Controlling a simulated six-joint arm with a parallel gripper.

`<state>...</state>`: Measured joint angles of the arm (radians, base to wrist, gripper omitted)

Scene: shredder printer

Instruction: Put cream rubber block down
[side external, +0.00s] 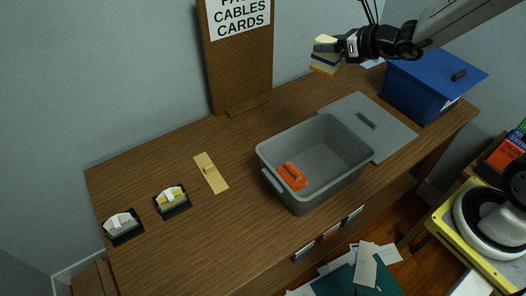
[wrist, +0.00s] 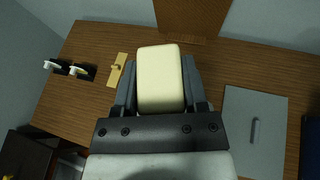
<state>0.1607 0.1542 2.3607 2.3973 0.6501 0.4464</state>
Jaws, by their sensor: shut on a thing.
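The cream rubber block (wrist: 160,80) is held between the two fingers of my gripper (wrist: 159,68) in the wrist view. It is a pale rounded block that fills the gap between them. In the side external view my gripper (side external: 337,46) is high above the back of the desk, in front of the wall, and the cream block shows at its tip with a dark blue band across it. Nothing under the block touches it. The wooden desk (side external: 235,213) lies below.
A grey bin (side external: 328,150) holds an orange object (side external: 292,176). A grey lid (side external: 387,128) lies beside it, and a blue box (side external: 413,96) stands at right. A tan plate (side external: 213,180) and two small holders lie left. A brown signboard stands behind.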

